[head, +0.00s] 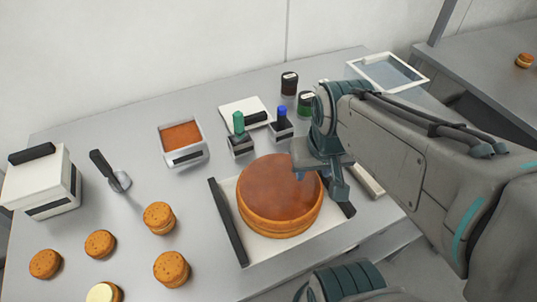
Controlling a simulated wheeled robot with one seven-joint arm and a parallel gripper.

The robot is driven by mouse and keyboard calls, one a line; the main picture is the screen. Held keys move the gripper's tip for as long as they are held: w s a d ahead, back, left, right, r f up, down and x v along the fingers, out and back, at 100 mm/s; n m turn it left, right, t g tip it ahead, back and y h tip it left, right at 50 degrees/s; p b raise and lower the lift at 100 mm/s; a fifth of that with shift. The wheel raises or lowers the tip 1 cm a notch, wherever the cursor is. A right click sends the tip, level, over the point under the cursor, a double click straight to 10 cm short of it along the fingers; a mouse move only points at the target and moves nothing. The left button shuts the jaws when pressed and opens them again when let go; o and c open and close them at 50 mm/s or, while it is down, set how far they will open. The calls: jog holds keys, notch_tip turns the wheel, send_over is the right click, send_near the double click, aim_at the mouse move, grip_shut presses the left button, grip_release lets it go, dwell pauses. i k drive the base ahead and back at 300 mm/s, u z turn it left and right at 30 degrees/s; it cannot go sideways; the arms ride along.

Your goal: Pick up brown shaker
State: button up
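The brown shaker (289,83) is a small dark brown cylinder with a pale band. It stands upright near the back edge of the table, right of centre in the head view. A similar dark shaker with a green band (306,103) stands just in front of it, to the right. My gripper (320,180) is over the right side of the large round cake, nearer to me than both shakers. Its fingers look apart, with nothing seen between them. It is well away from the brown shaker.
The large cake (280,190) sits on a white tray (240,246) with dark handles. Green (239,125) and blue (282,115) topped items, a white scale-like plate (240,105) and a glass-topped frame (388,70) surround the shakers. Small round cakes (160,217) lie left.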

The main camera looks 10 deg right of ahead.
aim_at(290, 79)
jog(key=k, duration=1.3)
jog(key=z, duration=0.85)
jog(key=i, duration=1.7)
jog(key=u, duration=0.85)
